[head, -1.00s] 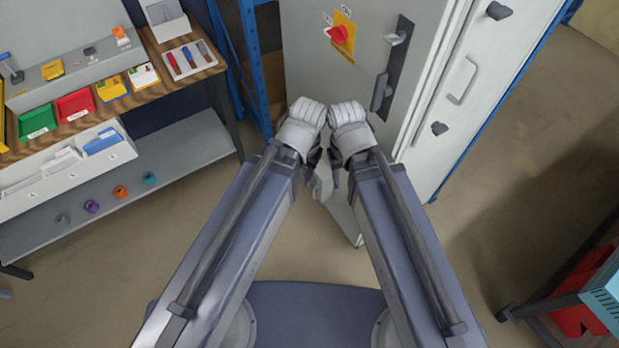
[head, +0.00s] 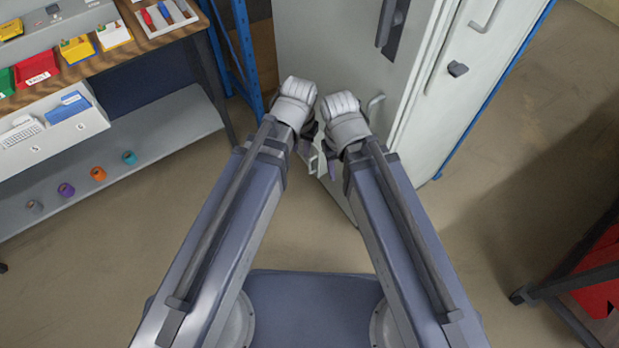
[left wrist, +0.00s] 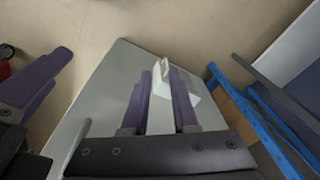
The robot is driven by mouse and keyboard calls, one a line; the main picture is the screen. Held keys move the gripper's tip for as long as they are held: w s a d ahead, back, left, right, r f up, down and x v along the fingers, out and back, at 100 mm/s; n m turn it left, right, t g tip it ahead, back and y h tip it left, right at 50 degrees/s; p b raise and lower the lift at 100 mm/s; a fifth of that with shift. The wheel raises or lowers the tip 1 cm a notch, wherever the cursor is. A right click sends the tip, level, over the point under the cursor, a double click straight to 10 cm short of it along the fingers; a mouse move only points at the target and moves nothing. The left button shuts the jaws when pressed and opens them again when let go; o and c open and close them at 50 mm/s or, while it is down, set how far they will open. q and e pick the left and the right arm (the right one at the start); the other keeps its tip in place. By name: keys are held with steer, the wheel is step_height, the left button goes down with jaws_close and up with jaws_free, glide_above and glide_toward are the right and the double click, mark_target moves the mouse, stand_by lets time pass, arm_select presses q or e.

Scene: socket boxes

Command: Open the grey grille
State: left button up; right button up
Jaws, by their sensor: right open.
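No slatted grille can be made out. A grey cabinet door (head: 318,45) stands in front of me in the head view. A small pale box-like piece with a raised tab (left wrist: 163,66) shows on the pale panel (left wrist: 101,100) in the left wrist view. My left gripper (left wrist: 160,73) has its purple fingers apart, with the tab at or just beyond their tips; whether they touch it is unclear. My right gripper (head: 331,170) is open and close beside the left one, its fingers partly hidden by its wrist. Its fingers also show in the left wrist view.
A workbench with bins and a lower shelf (head: 150,135) is on the left. A blue post (head: 243,60) stands between bench and cabinet. A dark-framed cart (head: 570,290) is at lower right. Open floor (head: 520,170) lies right of the cabinet.

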mark_target(310, 172)
arm_select(q)
steer(key=w+f+t+b, duration=0.1)
steer(key=w+f+b, duration=0.3)
steer(key=f+b, duration=0.4)
steer(key=w+f+t+h+b, duration=0.1)
steer(key=w+f+b, duration=0.3)
steer(key=f+b, duration=0.5)
steer(key=w+f+t+b, duration=0.1)
steer(key=w+f+b, duration=0.2)
steer(key=f+b, duration=0.5)
steer(key=shift+w+d+f+h+b, duration=0.3)
steer(key=shift+w+d+f, duration=0.1)
steer(key=shift+f, duration=0.4)
steer(key=b+x, duration=0.7)
steer(key=shift+w+f, duration=0.15)
steer(key=shift+f, duration=0.2)
steer(key=shift+c, duration=0.2)
jaws_close()
